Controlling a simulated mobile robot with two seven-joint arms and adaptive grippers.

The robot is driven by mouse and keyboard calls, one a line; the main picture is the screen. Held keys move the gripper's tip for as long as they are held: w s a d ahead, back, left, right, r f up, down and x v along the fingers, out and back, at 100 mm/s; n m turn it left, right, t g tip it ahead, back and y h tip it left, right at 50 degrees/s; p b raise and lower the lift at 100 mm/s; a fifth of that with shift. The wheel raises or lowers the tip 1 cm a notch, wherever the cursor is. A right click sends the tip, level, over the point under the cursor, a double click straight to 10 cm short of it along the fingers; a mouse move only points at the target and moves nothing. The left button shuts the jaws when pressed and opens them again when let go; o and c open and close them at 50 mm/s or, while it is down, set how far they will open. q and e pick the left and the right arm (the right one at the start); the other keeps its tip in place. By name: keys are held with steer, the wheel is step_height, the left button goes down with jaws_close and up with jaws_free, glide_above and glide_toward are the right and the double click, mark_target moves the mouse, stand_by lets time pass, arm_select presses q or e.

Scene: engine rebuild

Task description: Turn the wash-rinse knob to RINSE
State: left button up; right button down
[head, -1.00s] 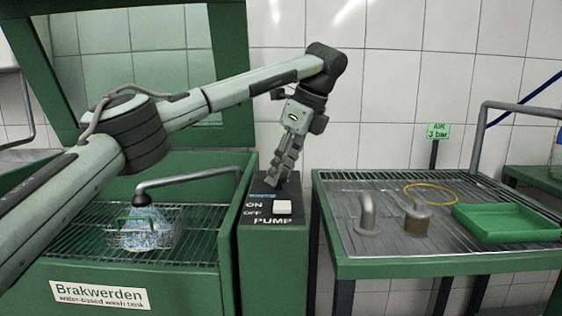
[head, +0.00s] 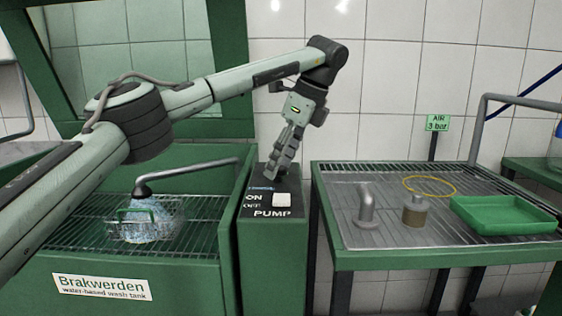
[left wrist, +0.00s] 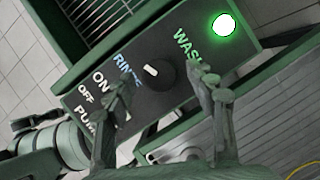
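The wash-rinse knob (left wrist: 155,73) is round and black with a white mark, on the dark top of the pump box (head: 260,237). In the left wrist view its mark points toward the upper left. The blue RINSE label (left wrist: 127,68) lies to its left and the green WASH label (left wrist: 188,48) to its right. A green lamp (left wrist: 224,24) is lit beside WASH. My left gripper (head: 270,176) is over the box top, fingers down; in the left wrist view its open fingers (left wrist: 164,88) appear either side of the knob. I cannot tell whether they touch it. My right gripper is not in view.
The white pump switch (head: 282,200) is close to the left gripper. A wash tank (head: 190,278) with a spout (head: 190,170) over bluish matter stands at left. At right, a grated table (head: 340,262) holds a metal cylinder (head: 415,213) and a green tray (head: 505,218).

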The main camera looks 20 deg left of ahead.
arm_select(q)
steer(key=v, duration=1.2)
